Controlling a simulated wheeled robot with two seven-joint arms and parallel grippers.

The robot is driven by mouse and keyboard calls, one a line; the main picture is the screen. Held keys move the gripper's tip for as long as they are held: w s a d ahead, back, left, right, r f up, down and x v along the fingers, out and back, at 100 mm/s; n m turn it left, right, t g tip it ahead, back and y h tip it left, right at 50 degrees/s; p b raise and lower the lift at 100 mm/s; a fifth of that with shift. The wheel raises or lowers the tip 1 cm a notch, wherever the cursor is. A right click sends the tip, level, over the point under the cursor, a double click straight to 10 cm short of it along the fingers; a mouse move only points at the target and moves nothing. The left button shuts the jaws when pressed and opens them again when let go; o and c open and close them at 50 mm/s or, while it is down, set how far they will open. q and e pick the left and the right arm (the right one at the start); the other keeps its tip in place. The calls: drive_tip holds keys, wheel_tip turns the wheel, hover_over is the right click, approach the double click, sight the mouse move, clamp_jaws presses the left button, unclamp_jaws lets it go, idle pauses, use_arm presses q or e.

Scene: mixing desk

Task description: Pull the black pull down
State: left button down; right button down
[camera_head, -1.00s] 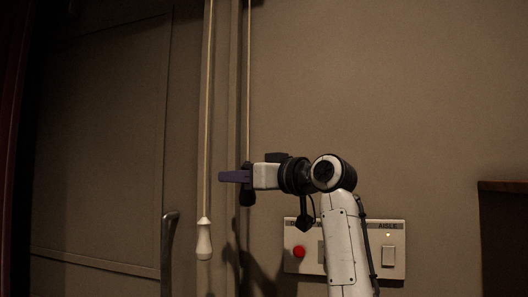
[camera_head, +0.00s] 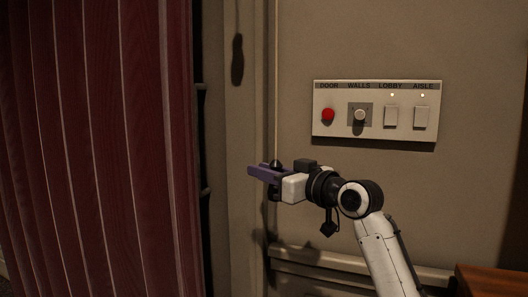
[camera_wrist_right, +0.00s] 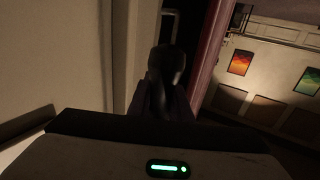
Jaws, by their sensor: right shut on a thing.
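The black pull (camera_head: 274,194) hangs on a pale cord (camera_head: 276,100) close to the wall. My right gripper (camera_head: 264,173) is shut on it, with dark parts of the pull showing above and below the purple fingers. In the right wrist view the dark pull (camera_wrist_right: 167,65) stands between the fingers, poorly lit. The gripper is lower than the switch panel. My left gripper is not in view.
A switch panel (camera_head: 376,128) with a red button, a knob and two switches is on the wall, up and right of the gripper. A red curtain (camera_head: 100,150) fills the left. A wooden edge (camera_head: 490,280) is at bottom right.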

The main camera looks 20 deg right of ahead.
drive_tip(key=shift+f, duration=1.4)
drive_tip(key=c, duration=1.6)
unclamp_jaws()
drive_tip(key=shift+r, duration=0.1)
wheel_tip(320, 180, up, 10)
drive_tip(key=shift+p, duration=1)
